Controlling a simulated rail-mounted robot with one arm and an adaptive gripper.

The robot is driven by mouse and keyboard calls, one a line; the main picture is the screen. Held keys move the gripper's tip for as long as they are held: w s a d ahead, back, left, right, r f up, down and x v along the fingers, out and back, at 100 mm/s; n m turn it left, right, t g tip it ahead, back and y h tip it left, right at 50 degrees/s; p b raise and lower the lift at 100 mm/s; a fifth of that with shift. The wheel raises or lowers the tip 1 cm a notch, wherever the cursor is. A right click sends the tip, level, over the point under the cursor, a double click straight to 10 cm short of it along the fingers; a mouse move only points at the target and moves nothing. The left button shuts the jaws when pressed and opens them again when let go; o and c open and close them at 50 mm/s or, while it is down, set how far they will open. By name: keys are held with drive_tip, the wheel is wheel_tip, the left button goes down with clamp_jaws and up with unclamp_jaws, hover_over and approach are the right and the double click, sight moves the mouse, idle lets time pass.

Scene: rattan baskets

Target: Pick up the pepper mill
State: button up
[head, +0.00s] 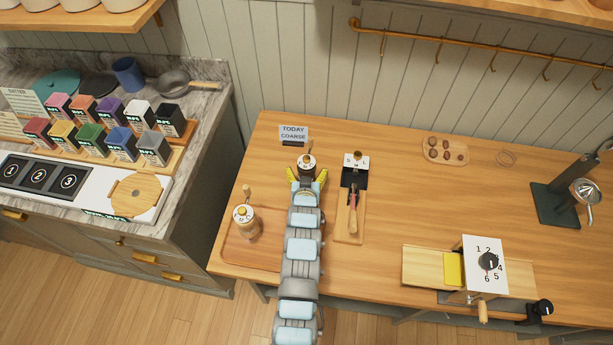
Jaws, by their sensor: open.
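A small mill with a dark top, a pale dial and a gold knob (306,161) stands on the wooden table (380,140), just in front of a small sign. My gripper (307,174) is open, with one yellow finger on each side of this mill's near side. The mill's lower body is hidden by my arm, and I cannot tell whether the fingers touch it. A second mill, pale with a similar top (245,216), stands on a wooden tray (262,255) to the left. I cannot tell from the markings which mill holds pepper.
The sign (293,134) reads "TODAY COARSE". A numbered dial box (485,265) is at front right. A counter with coloured boxes (90,135) is at left. The table's centre right is clear.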

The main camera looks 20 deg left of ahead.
drive_tip(key=c, duration=1.3)
drive_tip(key=shift+c, duration=0.3)
drive_tip(key=shift+r, duration=0.1)
